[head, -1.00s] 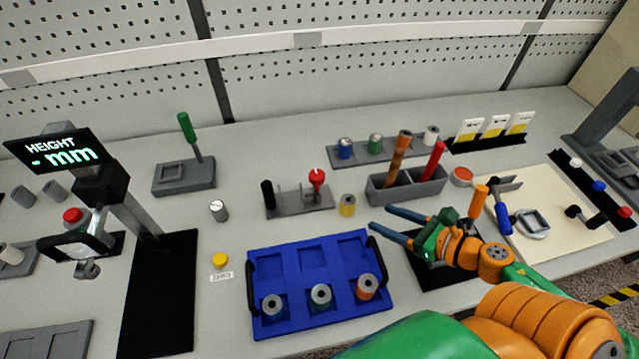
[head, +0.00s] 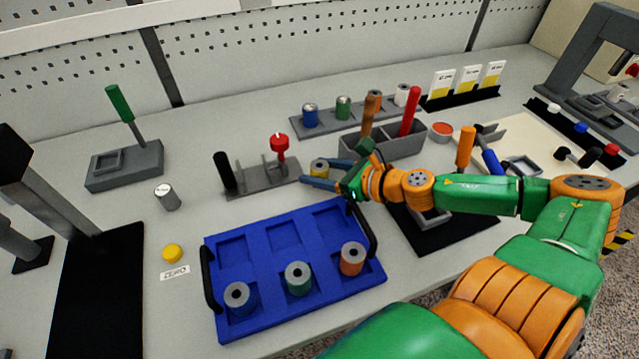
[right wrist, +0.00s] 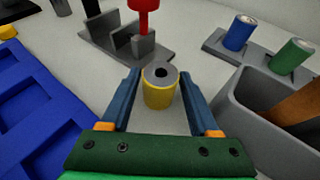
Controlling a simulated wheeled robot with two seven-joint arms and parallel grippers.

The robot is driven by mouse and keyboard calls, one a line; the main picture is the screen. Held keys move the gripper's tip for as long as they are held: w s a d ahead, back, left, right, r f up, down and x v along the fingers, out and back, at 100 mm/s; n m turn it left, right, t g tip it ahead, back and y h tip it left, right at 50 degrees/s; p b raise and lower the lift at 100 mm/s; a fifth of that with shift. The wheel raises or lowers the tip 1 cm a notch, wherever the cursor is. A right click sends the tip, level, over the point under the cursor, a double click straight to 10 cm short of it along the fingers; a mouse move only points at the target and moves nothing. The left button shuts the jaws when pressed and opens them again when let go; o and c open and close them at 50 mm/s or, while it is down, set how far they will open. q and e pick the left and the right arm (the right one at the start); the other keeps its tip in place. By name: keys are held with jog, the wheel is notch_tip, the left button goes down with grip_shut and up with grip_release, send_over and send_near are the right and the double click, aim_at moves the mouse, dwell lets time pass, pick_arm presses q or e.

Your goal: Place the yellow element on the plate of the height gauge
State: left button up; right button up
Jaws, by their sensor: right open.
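The yellow element (head: 319,168) is a small upright cylinder with a grey top and a centre hole, standing on the table. In the right wrist view the yellow element (right wrist: 160,88) stands between the two blue fingers. My right gripper (head: 318,174) is open around it; in the right wrist view the gripper (right wrist: 160,95) shows a gap on each side of it. My left gripper is not in view.
A blue tray (head: 272,243) with three spools stands in front of the gripper. A grey stand (head: 262,178) with a red knob is left of the element, and a grey bin (head: 385,143) is to its right. A yellow button (head: 172,253) is near the black mat.

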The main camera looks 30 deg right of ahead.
aim_at(320, 166)
jog(key=shift+w+f, duration=0.1)
jog(key=shift+f, duration=0.1)
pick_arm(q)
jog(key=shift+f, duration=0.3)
pick_arm(e)
jog(key=shift+a+r, duration=0.1)
jog(key=shift+r, duration=0.1)
grip_shut()
jog(key=shift+r, duration=0.15)
jog(key=r+p, duration=0.4)
jog(key=p, duration=0.1)
jog(key=shift+s+r+p, duration=0.2)
jog(key=shift+r+p, duration=0.1)
jog(key=shift+r, duration=0.1)
pick_arm(q)
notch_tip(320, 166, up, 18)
jog(key=p, duration=1.2)
pick_arm(e)
jog(key=s+r, duration=0.7)
jog(key=s, duration=0.6)
jog(key=shift+s+d+r, duration=0.25)
jog(key=shift+d+r, duration=0.1)
jog(key=shift+r, duration=0.05)
